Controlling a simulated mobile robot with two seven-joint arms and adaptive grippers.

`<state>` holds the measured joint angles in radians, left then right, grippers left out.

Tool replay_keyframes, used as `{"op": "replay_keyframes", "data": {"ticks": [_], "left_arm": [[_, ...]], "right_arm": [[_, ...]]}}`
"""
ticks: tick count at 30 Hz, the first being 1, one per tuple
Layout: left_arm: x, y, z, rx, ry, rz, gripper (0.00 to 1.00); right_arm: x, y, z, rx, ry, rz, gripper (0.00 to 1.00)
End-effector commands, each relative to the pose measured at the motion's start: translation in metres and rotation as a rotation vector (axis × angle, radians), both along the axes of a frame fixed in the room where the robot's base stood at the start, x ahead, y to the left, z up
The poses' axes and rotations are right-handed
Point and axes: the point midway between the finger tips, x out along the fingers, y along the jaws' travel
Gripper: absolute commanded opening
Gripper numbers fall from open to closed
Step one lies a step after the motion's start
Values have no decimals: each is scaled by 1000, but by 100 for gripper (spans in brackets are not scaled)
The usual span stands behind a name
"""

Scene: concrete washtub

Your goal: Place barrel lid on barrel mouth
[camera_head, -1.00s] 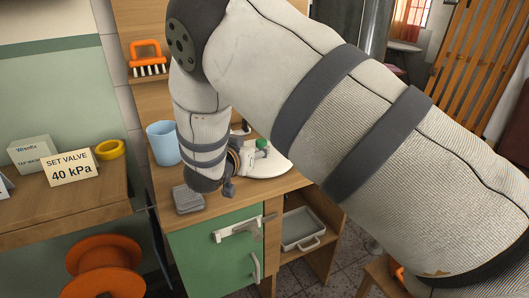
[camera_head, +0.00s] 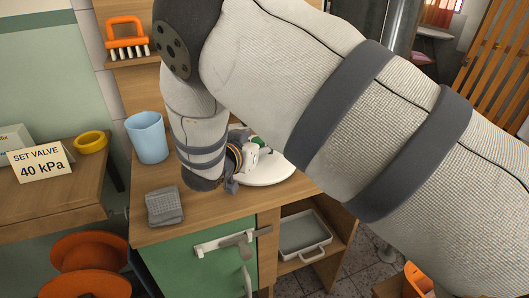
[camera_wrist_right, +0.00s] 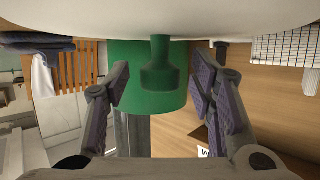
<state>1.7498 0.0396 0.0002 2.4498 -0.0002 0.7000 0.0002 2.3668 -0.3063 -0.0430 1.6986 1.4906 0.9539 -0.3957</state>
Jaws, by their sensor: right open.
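A white disc, which looks like the barrel lid (camera_head: 268,175), lies on the wooden counter. Its pale surface (camera_wrist_right: 60,14) fills the top of the right wrist view, with a dark green knob (camera_wrist_right: 163,72) standing out from it. My right gripper (camera_wrist_right: 161,88) is open, with its fingers apart on either side of the knob and no clear contact. In the head view my right arm bends down and largely hides this gripper beside the lid. A broad green rounded shape (camera_wrist_right: 122,80) lies behind the knob; I cannot tell if it is the barrel. No barrel mouth shows. My left gripper is out of view.
An orange brush (camera_head: 126,38) is on the shelf behind. A tray (camera_head: 303,234) sits in the lower cubby. An orange reel (camera_head: 88,262) is at lower left.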

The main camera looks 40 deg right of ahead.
Motion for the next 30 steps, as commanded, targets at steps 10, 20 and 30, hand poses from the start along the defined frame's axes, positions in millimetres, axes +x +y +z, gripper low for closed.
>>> {"op": "replay_keyframes", "data": {"ticks": [10,20,30], "left_arm": [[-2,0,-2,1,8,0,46],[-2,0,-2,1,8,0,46],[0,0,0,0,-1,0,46]], "right_arm": [[1,3,-2,0,-1,0,50],[1,3,-2,-1,-1,-1,0],[2,3,11,0,-6,-1,0]]}}
